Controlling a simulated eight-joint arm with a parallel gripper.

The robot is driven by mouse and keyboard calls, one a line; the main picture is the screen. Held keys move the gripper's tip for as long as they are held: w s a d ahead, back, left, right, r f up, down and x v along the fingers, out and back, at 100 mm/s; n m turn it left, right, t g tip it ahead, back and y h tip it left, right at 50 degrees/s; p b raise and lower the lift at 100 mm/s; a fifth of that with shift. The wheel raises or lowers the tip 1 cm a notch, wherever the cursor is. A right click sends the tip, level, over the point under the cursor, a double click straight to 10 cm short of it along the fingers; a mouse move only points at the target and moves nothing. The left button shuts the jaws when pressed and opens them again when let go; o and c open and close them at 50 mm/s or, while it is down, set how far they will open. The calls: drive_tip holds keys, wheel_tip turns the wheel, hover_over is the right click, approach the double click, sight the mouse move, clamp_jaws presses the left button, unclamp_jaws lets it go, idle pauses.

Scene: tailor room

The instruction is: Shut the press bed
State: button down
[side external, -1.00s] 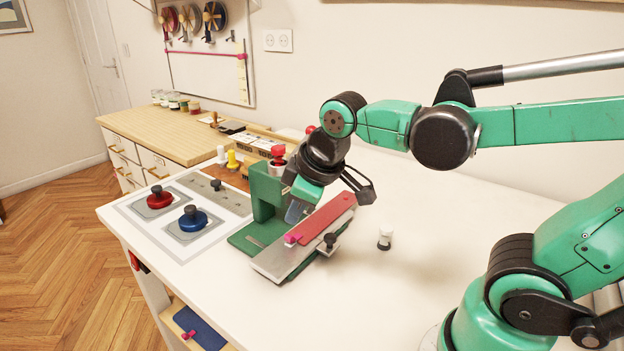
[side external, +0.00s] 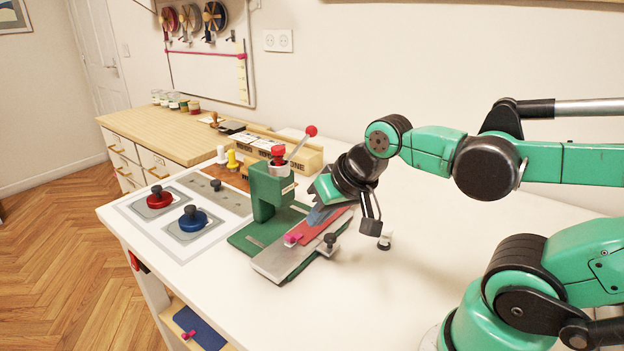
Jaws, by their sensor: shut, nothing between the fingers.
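The green press (side external: 267,190) stands on the white table, with a red knob on top and a lever with a red ball. Its grey bed (side external: 272,264) lies at an angle to the right of the green base (side external: 246,239), swung out from under the press head. A red strip (side external: 315,230) with a pink clip (side external: 292,238) lies on the bed, and a black knob (side external: 330,240) is at its right side. My gripper (side external: 318,214) is shut and empty, low over the far part of the bed, which it hides. I cannot tell whether it touches the bed.
A small white and black piece (side external: 385,240) stands right of the bed. A wooden box (side external: 300,160) and spools (side external: 221,154) are behind.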

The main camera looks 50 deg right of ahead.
sight(308, 231)
drive_tip(key=s+d+r+m+g+y, duration=0.1)
drive_tip(key=s+d+m+g, duration=0.3)
drive_tip(key=m, duration=1.1)
drive_tip(key=s+d+m+t, duration=0.1)
drive_tip(key=s+d+m, duration=0.35)
drive_tip(key=m, duration=1.05)
drive_tip(key=x, duration=0.3)
drive_tip(key=w+x, duration=0.1)
drive_tip(key=x, duration=0.2)
drive_tip(key=d+x, duration=0.1)
drive_tip(key=x, duration=0.3)
drive_tip(key=shift+w+d+r, duration=0.1)
drive_tip(key=shift+w+r, duration=0.1)
drive_tip(key=shift+w, duration=0.15)
drive_tip(key=w, duration=0.1)
drive_tip(key=w+f, duration=0.1)
drive_tip(key=shift+w, duration=0.35)
drive_tip(key=shift+w+a, duration=0.3)
drive_tip(key=shift+w, duration=0.35)
drive_tip(key=w, duration=0.7)
drive_tip(key=shift+w, duration=0.25)
drive_tip(key=shift+s, duration=0.1)
